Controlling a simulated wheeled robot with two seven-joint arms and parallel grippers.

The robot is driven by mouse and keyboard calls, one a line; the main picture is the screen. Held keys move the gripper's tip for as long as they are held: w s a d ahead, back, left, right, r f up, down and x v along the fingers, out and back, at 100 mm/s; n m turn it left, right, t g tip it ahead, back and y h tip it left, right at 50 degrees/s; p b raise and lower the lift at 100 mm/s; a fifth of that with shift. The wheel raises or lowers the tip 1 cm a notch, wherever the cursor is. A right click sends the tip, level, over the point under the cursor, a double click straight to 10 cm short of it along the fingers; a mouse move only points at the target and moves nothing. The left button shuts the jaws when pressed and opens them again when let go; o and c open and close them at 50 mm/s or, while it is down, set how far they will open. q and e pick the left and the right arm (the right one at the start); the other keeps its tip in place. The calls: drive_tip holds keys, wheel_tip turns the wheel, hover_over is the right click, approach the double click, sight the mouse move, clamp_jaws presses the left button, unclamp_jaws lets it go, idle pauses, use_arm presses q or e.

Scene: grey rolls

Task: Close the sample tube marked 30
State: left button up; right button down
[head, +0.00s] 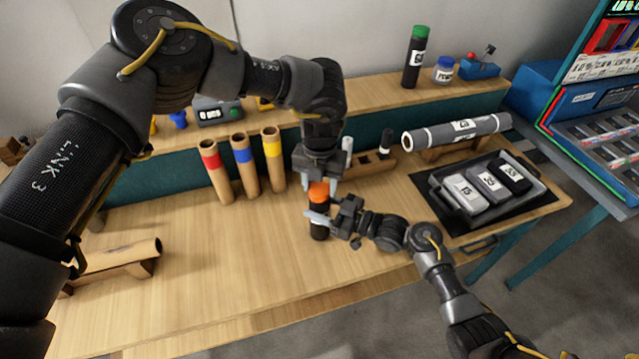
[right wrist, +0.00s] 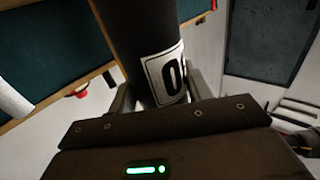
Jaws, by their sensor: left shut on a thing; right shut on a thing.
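A dark sample tube (head: 319,232) with an orange cap (head: 318,190) on its top end is upright over the bench. My left gripper (head: 319,178) comes down from above and is shut on the orange cap. My right gripper (head: 320,218) comes from the right and is shut on the tube body below the cap. In the right wrist view the dark tube (right wrist: 140,35) is between the fingers of my right gripper (right wrist: 158,95). Its white label (right wrist: 164,76) shows a 0; the rest of the mark is hidden. I cannot tell whether the cap is fully seated.
Cardboard tubes with red (head: 215,172), blue (head: 244,168) and yellow (head: 273,160) bands stand behind to the left. A wooden rack (head: 370,162) is behind the grippers. A grey roll (head: 457,132) and a tray (head: 545,190) of marked blocks are at right.

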use_arm(q)
drive_tip(key=shift+m, duration=0.5)
drive_tip(key=o, duration=1.2)
drive_tip(key=shift+c, duration=0.2)
wheel_tip(320, 180, up, 12)
use_arm(e)
drive_tip(key=c, duration=0.6)
unclamp_jaws()
drive_tip(key=shift+o, duration=0.2)
drive_tip(key=shift+d, duration=0.1)
